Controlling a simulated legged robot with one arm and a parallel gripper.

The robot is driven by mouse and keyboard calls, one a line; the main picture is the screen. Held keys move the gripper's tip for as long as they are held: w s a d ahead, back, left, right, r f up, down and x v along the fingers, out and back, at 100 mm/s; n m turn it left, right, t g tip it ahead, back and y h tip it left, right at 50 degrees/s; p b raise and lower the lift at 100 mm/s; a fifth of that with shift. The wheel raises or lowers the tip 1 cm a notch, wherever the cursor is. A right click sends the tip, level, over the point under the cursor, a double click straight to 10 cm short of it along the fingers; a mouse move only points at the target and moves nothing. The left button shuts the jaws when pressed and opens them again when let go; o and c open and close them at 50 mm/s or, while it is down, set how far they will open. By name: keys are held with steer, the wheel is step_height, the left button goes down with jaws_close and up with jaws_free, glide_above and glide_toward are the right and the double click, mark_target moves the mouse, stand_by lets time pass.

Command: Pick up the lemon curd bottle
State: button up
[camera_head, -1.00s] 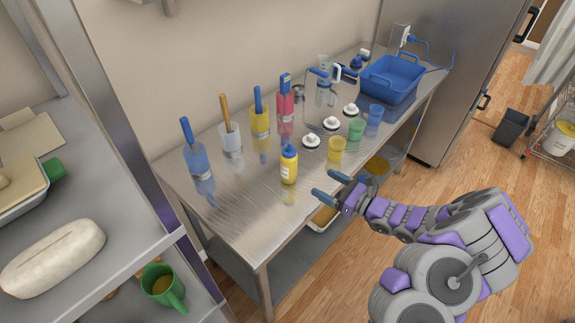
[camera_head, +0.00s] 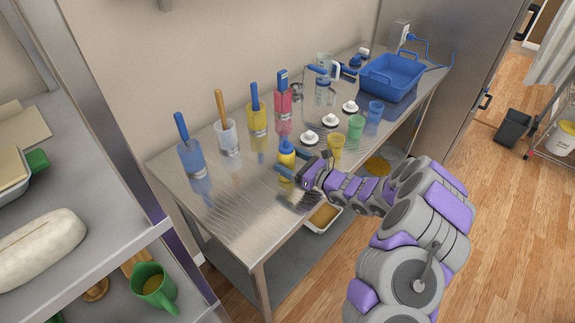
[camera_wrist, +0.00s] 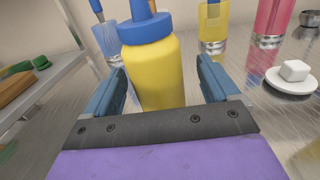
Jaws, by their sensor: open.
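The lemon curd bottle is yellow with a blue cap and stands upright near the front edge of the steel table. In the head view the bottle (camera_head: 287,157) is partly hidden by my gripper (camera_head: 287,161). In the wrist view the bottle (camera_wrist: 156,72) stands between the two blue fingers of my gripper (camera_wrist: 158,85). The fingers are open, with a gap visible on each side of the bottle. The lower part of the bottle is hidden behind my gripper's palm.
The steel table (camera_head: 228,212) has free room to the front left. Blue (camera_head: 191,158), clear (camera_head: 227,137), yellow and pink containers with utensils stand behind the bottle. A yellow cup (camera_head: 336,146) and white-knobbed lids (camera_head: 309,137) are to the right. A blue basin (camera_head: 392,76) sits at the far end.

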mark_target(281, 158)
steer(key=x, duration=0.2)
steer(key=shift+a+f, duration=0.15)
steer(key=shift+a, duration=0.1)
steer(key=shift+w+a, duration=0.2)
steer(key=shift+a, duration=0.4)
steer(key=shift+d, duration=0.35)
steer(key=c, duration=0.5)
steer(key=shift+a, duration=0.2)
steer(key=c, duration=0.7)
